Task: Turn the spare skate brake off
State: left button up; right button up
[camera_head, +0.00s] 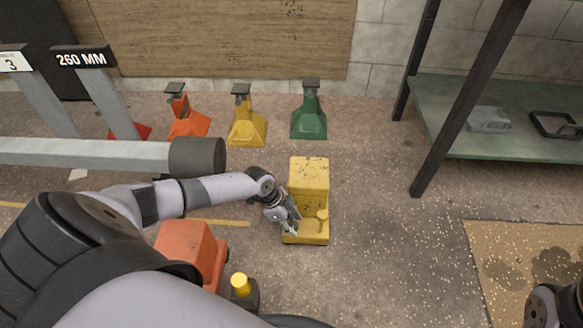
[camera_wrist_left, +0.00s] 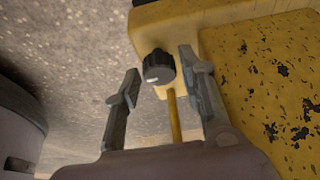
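A yellow skate (camera_head: 309,178) with chipped paint stands on the floor; I cannot tell from any label whether it is the spare one. In the left wrist view its yellow body (camera_wrist_left: 265,80) fills the right side, and a black knob (camera_wrist_left: 158,67) with a pale face sits beside it, with a thin yellow rod below. My left gripper (camera_head: 293,222) is at the skate's left side. In the left wrist view its two fingers (camera_wrist_left: 158,64) are spread, one each side of the knob, with visible gaps; contact does not show.
An orange-red block (camera_head: 190,248) and a yellow-capped dark part (camera_head: 240,284) lie close below my left arm. Orange (camera_head: 188,122), yellow (camera_head: 246,128) and green (camera_head: 309,121) stands line the wall. A green-shelved rack (camera_head: 450,120) stands right.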

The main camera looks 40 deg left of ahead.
pick_arm(q)
jog(key=shift+o, duration=0.9)
